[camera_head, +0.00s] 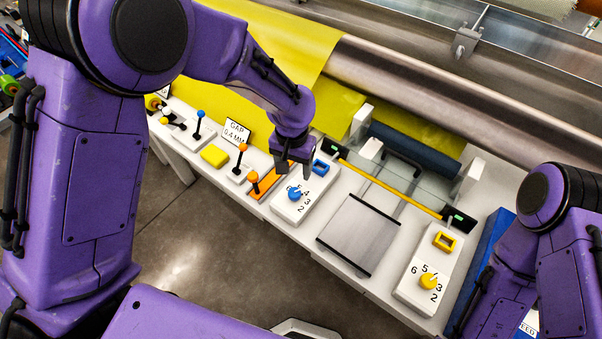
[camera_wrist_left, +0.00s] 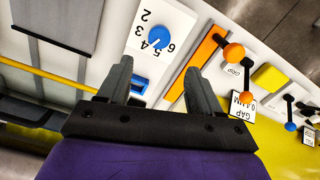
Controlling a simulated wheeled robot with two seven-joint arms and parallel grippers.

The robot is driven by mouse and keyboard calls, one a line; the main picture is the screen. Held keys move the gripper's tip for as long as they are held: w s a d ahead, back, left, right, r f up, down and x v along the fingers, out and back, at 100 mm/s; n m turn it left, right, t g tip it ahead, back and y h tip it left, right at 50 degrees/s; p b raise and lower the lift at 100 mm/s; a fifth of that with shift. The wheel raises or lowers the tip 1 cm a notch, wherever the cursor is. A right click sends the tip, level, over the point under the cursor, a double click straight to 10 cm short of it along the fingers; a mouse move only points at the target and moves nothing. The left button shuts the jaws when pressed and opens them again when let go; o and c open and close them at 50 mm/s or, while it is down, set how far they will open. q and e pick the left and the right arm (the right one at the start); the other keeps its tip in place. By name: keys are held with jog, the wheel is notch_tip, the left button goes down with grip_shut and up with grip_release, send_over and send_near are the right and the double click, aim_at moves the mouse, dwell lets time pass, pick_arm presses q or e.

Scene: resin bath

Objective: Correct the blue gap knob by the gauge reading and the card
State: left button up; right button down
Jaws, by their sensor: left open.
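The blue gap knob (camera_head: 294,194) sits on a white panel with a dial numbered 2 to 6. In the left wrist view the knob (camera_wrist_left: 160,37) lies just beyond my open fingers; its pointer seems to face the 5 side, but is too small to be sure. A blue square frame (camera_head: 320,168) is on the same panel. The card (camera_head: 236,133) reads "GAP 0.4 MM". A dark gauge display (camera_head: 332,148) glows green behind the blue frame; its reading is illegible. My left gripper (camera_head: 295,170) is open and empty above the panel, apart from the knob.
A yellow knob (camera_head: 428,281) sits on a similar panel at right, with another display (camera_head: 459,217). An orange slotted lever plate (camera_head: 266,183) stands close left of the blue panel. A metal plate (camera_head: 358,235) lies between the panels. Rollers run behind.

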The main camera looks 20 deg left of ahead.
pick_arm(q)
send_over(294, 192)
jog(key=s, duration=0.2)
notch_tip(294, 192, down, 4)
jog(key=w+f, duration=0.1)
jog(key=f, duration=0.1)
jog(key=w+f+p, duration=0.1)
jog(key=f, duration=0.1)
jog(key=w+f, duration=0.1)
jog(key=f, duration=0.1)
jog(key=shift+d, duration=0.1)
jog(key=shift+s+r, duration=0.2)
jog(key=shift+s, duration=0.5)
jog(key=shift+c, duration=0.6)
jog(key=shift+w, duration=0.2)
jog(key=c, duration=0.9)
pick_arm(e)
jog(key=shift+s+r+t, duration=0.3)
jog(key=shift+s+r, duration=0.6)
